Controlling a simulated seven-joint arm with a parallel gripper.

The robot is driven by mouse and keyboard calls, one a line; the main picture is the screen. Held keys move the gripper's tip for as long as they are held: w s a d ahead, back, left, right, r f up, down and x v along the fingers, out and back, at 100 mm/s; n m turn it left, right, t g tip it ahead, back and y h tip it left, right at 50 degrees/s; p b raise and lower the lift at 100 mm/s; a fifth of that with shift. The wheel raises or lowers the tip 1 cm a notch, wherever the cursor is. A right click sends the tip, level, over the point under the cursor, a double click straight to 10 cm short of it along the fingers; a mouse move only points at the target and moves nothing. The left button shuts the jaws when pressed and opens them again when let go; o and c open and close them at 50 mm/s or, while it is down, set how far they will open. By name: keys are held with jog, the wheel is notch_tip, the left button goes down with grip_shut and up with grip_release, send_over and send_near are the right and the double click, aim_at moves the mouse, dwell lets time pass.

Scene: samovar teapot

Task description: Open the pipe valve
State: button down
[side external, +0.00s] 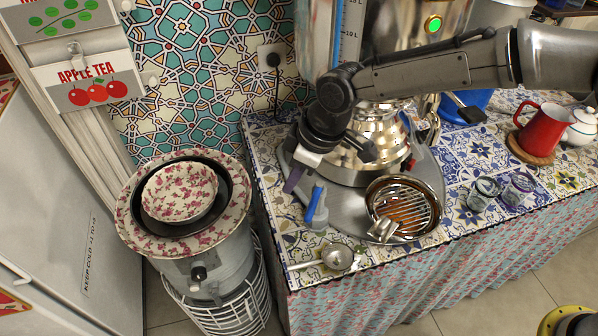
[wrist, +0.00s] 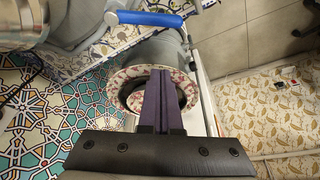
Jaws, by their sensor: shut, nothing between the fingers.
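The pipe valve has a blue lever handle (side external: 316,204) on a grey pipe at the left front of the tiled counter. In the wrist view the blue handle (wrist: 150,18) lies across the top, beyond my fingertips, with grey pipe at its left end. My gripper (side external: 292,181) points down just left of the handle in the side view, with a small visible gap. In the wrist view my purple fingers (wrist: 160,72) are pressed together with nothing between them. I cannot tell the exact height between fingertips and handle.
A samovar (side external: 378,130) stands behind the valve on a grey tray. A round strainer (side external: 405,205) and a ladle (side external: 337,257) lie nearby. Flowered bowls (side external: 180,192) sit on a metal container left of the counter. A red mug (side external: 541,128) stands far right.

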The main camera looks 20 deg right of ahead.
aim_at(314, 201)
jog(key=shift+s+d+f, duration=0.2)
jog(key=shift+d+f, duration=0.1)
jog(key=shift+f, duration=0.6)
jog(key=shift+s+d+f, duration=0.2)
jog(key=shift+d+f, duration=0.1)
jog(key=shift+f, duration=0.6)
jog(key=shift+s+d+f, duration=0.2)
jog(key=shift+d+f, duration=0.1)
jog(key=shift+f, duration=0.6)
